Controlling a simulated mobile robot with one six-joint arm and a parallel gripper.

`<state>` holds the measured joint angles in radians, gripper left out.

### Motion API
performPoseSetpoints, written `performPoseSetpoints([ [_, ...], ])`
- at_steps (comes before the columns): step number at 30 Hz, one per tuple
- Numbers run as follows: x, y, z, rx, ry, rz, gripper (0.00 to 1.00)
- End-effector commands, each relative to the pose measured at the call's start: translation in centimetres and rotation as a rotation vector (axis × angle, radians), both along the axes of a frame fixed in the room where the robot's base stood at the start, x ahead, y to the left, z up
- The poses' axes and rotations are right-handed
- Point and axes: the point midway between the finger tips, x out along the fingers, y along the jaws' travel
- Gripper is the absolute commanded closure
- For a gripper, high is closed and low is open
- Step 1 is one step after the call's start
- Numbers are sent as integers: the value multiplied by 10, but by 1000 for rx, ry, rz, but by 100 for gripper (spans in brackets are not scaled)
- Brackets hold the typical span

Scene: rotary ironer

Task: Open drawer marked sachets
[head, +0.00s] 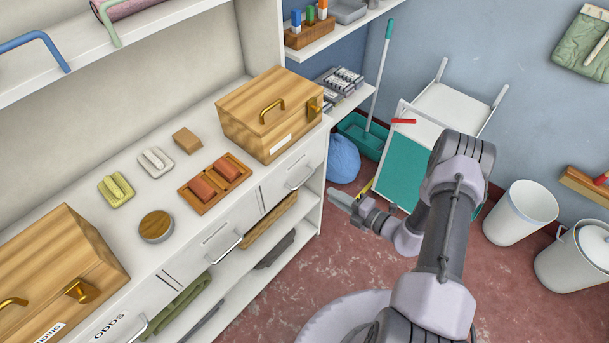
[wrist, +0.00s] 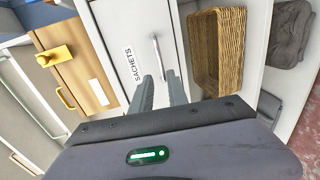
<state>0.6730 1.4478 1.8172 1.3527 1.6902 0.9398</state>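The drawer marked SACHETS (wrist: 130,35) has a white front with a printed label (wrist: 132,66) and a metal bar handle (wrist: 156,54). It looks closed in the wrist view. In the head view it appears to be the right-hand drawer (head: 285,181) under the wooden box, with its handle (head: 300,176) showing; its label is not readable there. My gripper (head: 338,197) is in front of the counter, to the right of this handle. In the wrist view the fingers of my gripper (wrist: 159,76) are apart, pointing toward the handle's near end. I cannot tell whether they touch it.
A wooden box (head: 262,118) with brass fittings stands on the counter above the drawer. A wicker basket (wrist: 217,50) sits on the shelf below. A blue bag (head: 343,159), a teal-and-white cart (head: 402,158) and a white bin (head: 519,215) stand on the floor nearby.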

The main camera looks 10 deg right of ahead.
Motion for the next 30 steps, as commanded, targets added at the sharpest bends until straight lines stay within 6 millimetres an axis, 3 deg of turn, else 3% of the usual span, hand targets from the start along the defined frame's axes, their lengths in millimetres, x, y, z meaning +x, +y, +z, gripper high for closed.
performPoseSetpoints([
  [6,52,40,-16,-2,-4,8,80],
  [13,88,66,-23,-3,-4,6,80],
  [26,100,74,-24,-3,-2,5,80],
  [30,100,74,-24,-3,-2,5,100],
])
